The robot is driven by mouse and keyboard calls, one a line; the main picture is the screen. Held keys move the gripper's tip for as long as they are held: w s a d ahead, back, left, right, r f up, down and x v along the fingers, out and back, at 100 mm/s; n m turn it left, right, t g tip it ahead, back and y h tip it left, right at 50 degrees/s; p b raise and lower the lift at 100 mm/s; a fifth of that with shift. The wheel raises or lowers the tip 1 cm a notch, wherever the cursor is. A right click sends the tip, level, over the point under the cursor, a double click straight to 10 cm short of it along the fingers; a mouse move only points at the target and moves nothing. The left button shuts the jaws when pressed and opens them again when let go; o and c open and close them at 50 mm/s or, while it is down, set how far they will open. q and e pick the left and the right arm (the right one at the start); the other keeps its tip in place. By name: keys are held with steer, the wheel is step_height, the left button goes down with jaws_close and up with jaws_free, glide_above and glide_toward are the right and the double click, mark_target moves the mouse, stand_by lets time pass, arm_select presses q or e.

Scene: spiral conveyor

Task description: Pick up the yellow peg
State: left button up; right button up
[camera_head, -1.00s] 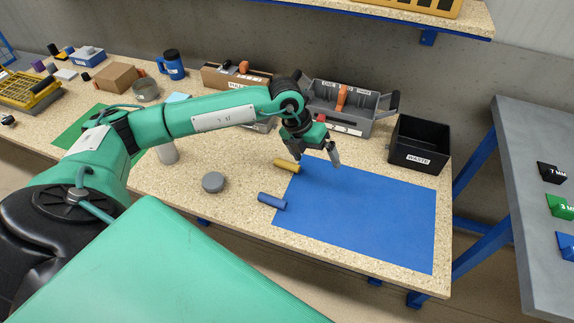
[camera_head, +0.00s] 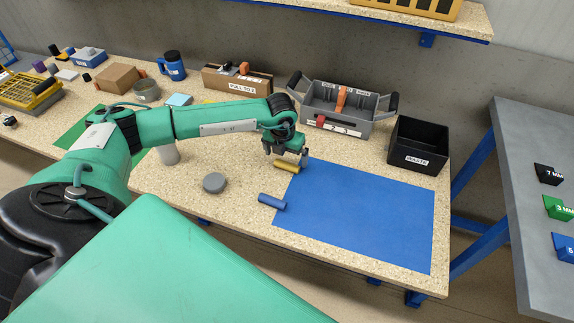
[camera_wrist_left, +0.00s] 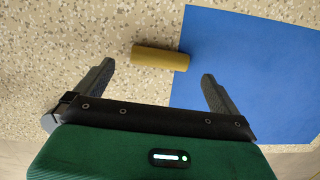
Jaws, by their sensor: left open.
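The yellow peg (camera_head: 287,166) lies on its side on the speckled table, its right end at the blue mat's (camera_head: 370,215) upper left corner. In the left wrist view the yellow peg (camera_wrist_left: 160,57) lies across the picture, ahead of and between the two spread fingers, without touching them. My left gripper (camera_head: 287,160) is open and empty, pointing down right by the peg in the head view; its fingers (camera_wrist_left: 157,82) show clearly in the wrist view. My right gripper is not in view.
A blue peg (camera_head: 272,201) lies at the mat's left edge, and a grey round disc (camera_head: 214,183) is left of it. A grey toolbox (camera_head: 340,112) and a black waste bin (camera_head: 418,145) stand behind. The mat is clear.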

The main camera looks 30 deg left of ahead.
mark_target(287, 163)
arm_select(q)
steer(key=f, duration=0.4)
steer(key=shift+w+f+p, duration=0.1)
steer(key=shift+w+p, duration=0.25)
steer(key=shift+c, duration=0.9)
steer(key=c, duration=0.8)
steer(key=shift+c, duration=0.2)
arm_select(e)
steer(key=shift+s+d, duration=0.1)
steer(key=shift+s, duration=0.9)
